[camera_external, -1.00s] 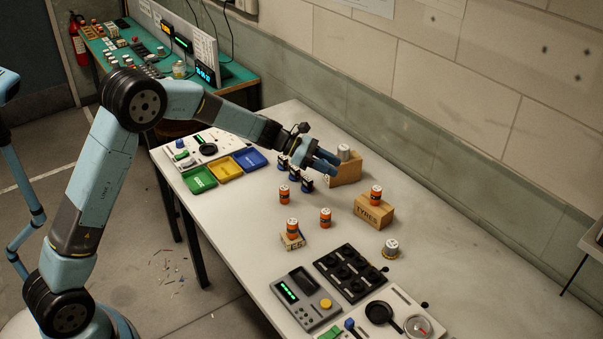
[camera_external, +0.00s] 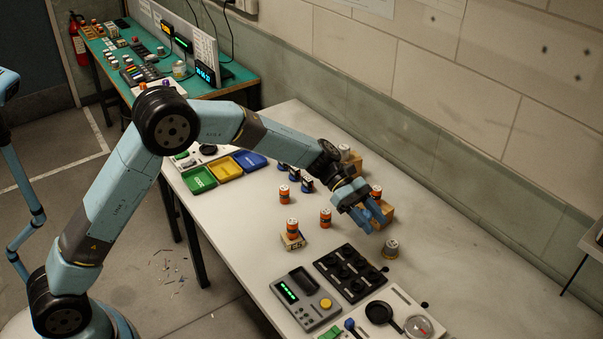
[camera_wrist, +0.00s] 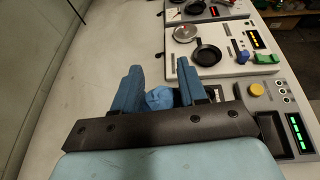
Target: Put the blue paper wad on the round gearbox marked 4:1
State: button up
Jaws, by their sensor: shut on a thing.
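My gripper (camera_external: 371,220) is over the bench, its fingers pointing down and toward the front right. In the wrist view my gripper (camera_wrist: 161,88) is shut on the blue paper wad (camera_wrist: 160,99), which shows as a crumpled lump between the two blue fingers. The wad cannot be made out in the external view. A short round silver piece with a brass-coloured base (camera_external: 391,249) stands just below and right of the fingertips, apart from them. It looks like a round gearbox, but its marking is too small to read. It is not visible in the wrist view.
An orange cylinder (camera_external: 376,191) stands on a tan box (camera_external: 388,214) close behind my gripper. Other orange cylinders (camera_external: 326,217) stand to the left. A black tray with round wells (camera_external: 350,272) and a grey device (camera_external: 306,300) lie in front. The bench at right is clear.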

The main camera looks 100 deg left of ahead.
jog(key=w+a+f, duration=0.1)
jog(key=w+f, duration=0.1)
jog(key=w+a+f, duration=0.1)
jog(key=w+f, duration=0.1)
jog(key=w, duration=0.1)
jog(key=w+a+f, duration=0.1)
jog(key=w+f, duration=0.2)
jog(key=shift+a, duration=0.2)
jog(key=shift+w+a+f, duration=0.2)
jog(key=shift+w+f, duration=0.35)
jog(key=shift+f, duration=1.5)
jog(key=shift+f, duration=0.15)
jog(key=o, duration=1)
jog(key=shift+s, duration=0.1)
jog(key=v, duration=1.2)
